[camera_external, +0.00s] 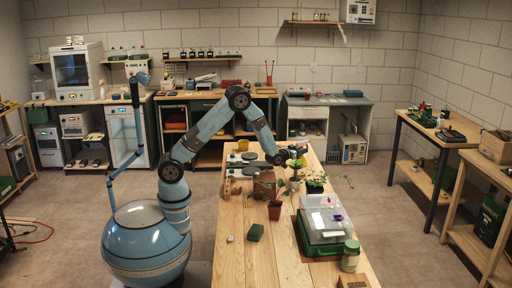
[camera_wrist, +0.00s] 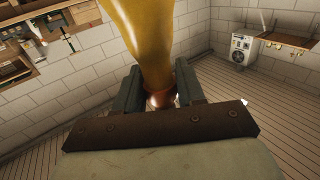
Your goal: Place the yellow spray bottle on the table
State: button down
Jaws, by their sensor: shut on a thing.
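My gripper (camera_wrist: 160,84) is shut on the yellow spray bottle (camera_wrist: 150,38), which stands out large between the two fingers in the wrist view. Its narrower brownish part sits between the fingers. In the external view my gripper (camera_external: 291,154) is over the far part of the wooden table (camera_external: 230,262), close to several plants. The bottle is small and hard to make out there, and I cannot tell whether its base touches the table.
A brown box (camera_external: 264,185), a reddish plant pot (camera_external: 274,211) and a dark seedling tray (camera_external: 316,186) stand near my gripper. A green case with a clear lid (camera_external: 322,222) and a jar (camera_external: 350,256) are nearer the front. A green block (camera_external: 256,232) lies mid-table; the front left is mostly clear.

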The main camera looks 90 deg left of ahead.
jog(key=c, duration=0.7)
grip_release()
jog(key=v, duration=0.8)
jog(key=s+d+r+m+g+h, duration=0.35)
jog(key=s+d+r+h, duration=0.45)
jog(key=s+d+r, duration=0.7)
jog(key=s+d+r+m+g, duration=0.1)
jog(key=s+d+r+g, duration=0.1)
jog(key=s, duration=0.7)
jog(key=s+d+r+m+g+h, duration=0.1)
jog(key=s+d+r+g, duration=0.1)
jog(key=s, duration=0.7)
jog(key=s+d+r+m+g, duration=0.1)
jog(key=s+d, duration=0.3)
jog(key=s, duration=0.6)
jog(key=shift+d+r+g+h, duration=0.2)
jog(key=shift+r+g+h, duration=0.15)
jog(key=shift+g, duration=0.2)
